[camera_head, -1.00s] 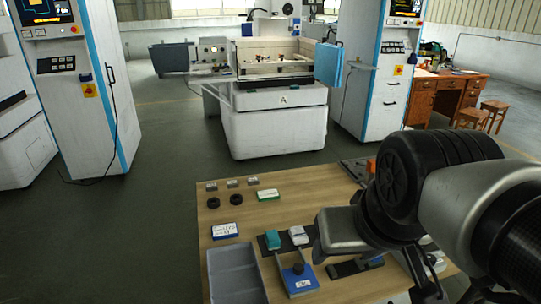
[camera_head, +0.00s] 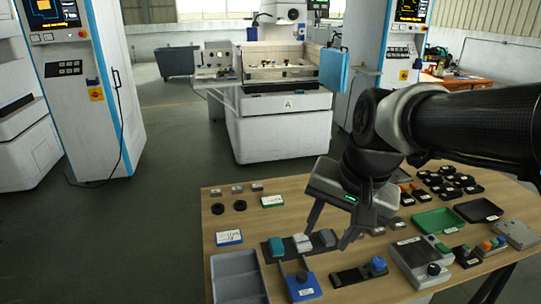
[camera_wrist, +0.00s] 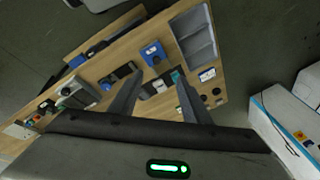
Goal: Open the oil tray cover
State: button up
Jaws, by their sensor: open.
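A small blue box (camera_head: 298,289) with a dark round knob and a white label, too small to read surely, sits at the table's front edge. A thin upright piece stands behind its knob. It also shows in the wrist view (camera_wrist: 154,57). I cannot tell surely whether it is the oil tray cover. My gripper (camera_head: 328,237) is open and empty, fingers pointing down, above the table and behind and right of the blue box. In the wrist view both fingers (camera_wrist: 159,80) are spread with nothing between them.
A dark strip with teal, white and grey blocks (camera_head: 301,243) lies below my gripper. An empty grey tray (camera_head: 235,262) is left of the blue box. A blue-knobbed device (camera_head: 360,273) and a grey control box (camera_head: 420,268) are to its right.

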jog(key=w+f+m+g+p, duration=0.1)
jog(key=w+f+m+g, duration=0.1)
jog(key=w+f+m, duration=0.4)
jog(key=m+g+h, duration=0.1)
jog(key=m, duration=0.2)
send_over(303, 274)
notch_tip(303, 274, down, 4)
notch_tip(303, 274, down, 17)
jog(key=b, duration=0.2)
jog(key=shift+s+f+b, duration=0.15)
jog(key=shift+b, duration=0.2)
grip_shut()
